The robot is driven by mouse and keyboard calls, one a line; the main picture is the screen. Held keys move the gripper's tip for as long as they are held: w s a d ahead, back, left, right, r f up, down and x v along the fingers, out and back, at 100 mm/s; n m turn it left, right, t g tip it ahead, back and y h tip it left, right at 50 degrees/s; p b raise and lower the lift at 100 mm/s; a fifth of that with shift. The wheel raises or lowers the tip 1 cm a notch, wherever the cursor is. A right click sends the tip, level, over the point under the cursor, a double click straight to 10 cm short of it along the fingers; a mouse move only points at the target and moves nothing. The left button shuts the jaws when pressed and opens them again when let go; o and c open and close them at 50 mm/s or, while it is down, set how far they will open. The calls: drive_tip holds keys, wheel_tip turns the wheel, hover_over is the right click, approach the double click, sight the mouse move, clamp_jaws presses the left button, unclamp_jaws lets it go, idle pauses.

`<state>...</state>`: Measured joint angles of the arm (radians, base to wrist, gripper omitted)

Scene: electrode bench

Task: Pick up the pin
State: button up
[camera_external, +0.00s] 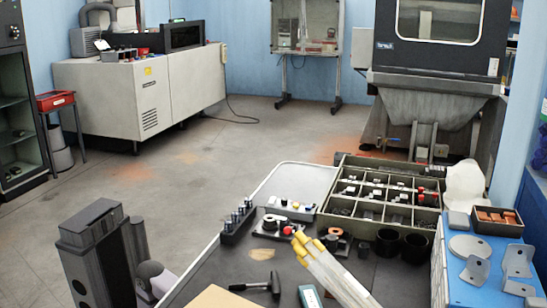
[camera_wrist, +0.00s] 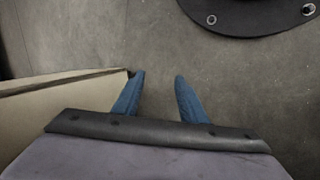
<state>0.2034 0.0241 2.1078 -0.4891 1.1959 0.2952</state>
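My gripper (camera_wrist: 157,80) shows in the wrist view with two blue fingertips. They stand apart with only bare grey surface between them, so it is open and empty. No pin can be made out in the wrist view. In the external view, a dark rack (camera_external: 237,222) holds several small upright metal-topped pieces on the bench. I cannot tell whether one of them is the pin. I cannot make out my gripper in the external view.
A cardboard box (camera_wrist: 60,107) lies left of my fingers in the wrist view. In the external view, a divided tray (camera_external: 347,162) of small parts, two black cups (camera_external: 415,247), a hammer (camera_external: 262,283) and a blue cabinet (camera_external: 465,287) crowd the bench.

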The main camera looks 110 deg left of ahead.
drive_tip(key=w+a+f+n+t+p, duration=0.25)
drive_tip(key=w+a+n+p, duration=0.5)
drive_tip(key=a, duration=0.75)
drive_tip(key=a+f+n+t+p, duration=0.15)
drive_tip(key=a+f+n, duration=0.3)
drive_tip(key=a, duration=1.05)
drive_tip(key=s+a+f+n+t+p, duration=0.1)
drive_tip(key=s+a+f+n+p, duration=0.4)
drive_tip(key=s+a, duration=0.55)
drive_tip(key=s+a+f+n+y+p, duration=0.1)
drive_tip(key=s+a+f+n+p, duration=0.3)
drive_tip(key=s, duration=0.4)
wheel_tip(320, 180, up, 76)
drive_tip(key=m+g+y+p, duration=0.3)
drive_tip(key=m+p, duration=0.3)
drive_tip(key=p, duration=4.6)
hover_over(242, 214)
drive_tip(key=a, duration=0.2)
drive_tip(key=shift+s+d+f, duration=0.15)
drive_tip(key=shift+s+f, duration=0.05)
drive_tip(key=shift+s, duration=0.2)
drive_tip(key=shift+w+d+r+t+y, duration=0.15)
drive_tip(key=shift+w+r+t+y, duration=0.15)
drive_tip(key=shift+w+r+y, duration=0.15)
drive_tip(key=shift+s+f+p, duration=0.2)
drive_tip(key=shift+f+p, duration=0.15)
drive_tip(key=shift+f, duration=3.45)
